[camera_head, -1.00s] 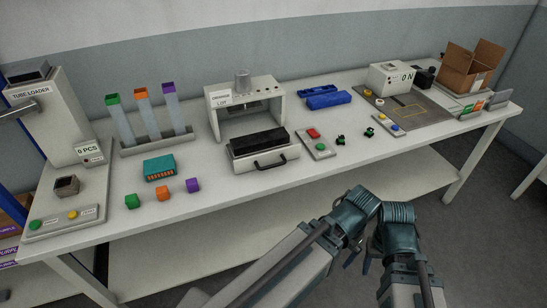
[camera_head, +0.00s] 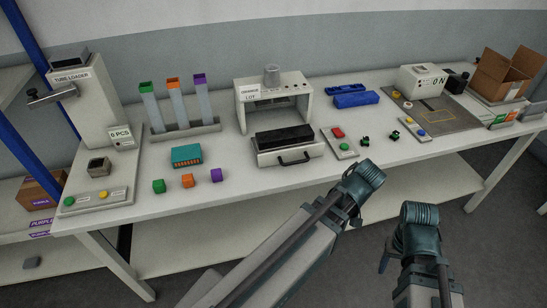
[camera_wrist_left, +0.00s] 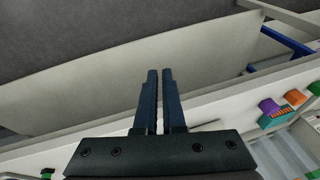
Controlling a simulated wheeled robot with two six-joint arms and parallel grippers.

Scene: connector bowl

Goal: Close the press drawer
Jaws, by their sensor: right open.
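The press (camera_head: 305,92) is a pale frame labelled "ORANGE LOT" at the middle of the table. Its drawer (camera_head: 270,158) is pulled out towards the front, with a black block (camera_head: 284,138) in it and a dark handle (camera_head: 294,160) on its front. My left gripper (camera_head: 357,219) is past the table's front edge, right of the drawer and apart from it. In the left wrist view its two fingers (camera_wrist_left: 159,100) lie close together with nothing between them. My right gripper (camera_head: 384,263) is open, lower and further right, clear of the table; its fingers show only partly.
A control pad with red and green buttons (camera_head: 341,144) and small dark green parts (camera_head: 394,135) lie right of the drawer. Green, orange and purple cubes (camera_head: 188,181) and a teal box (camera_head: 186,155) stand left. The table top before the drawer is clear.

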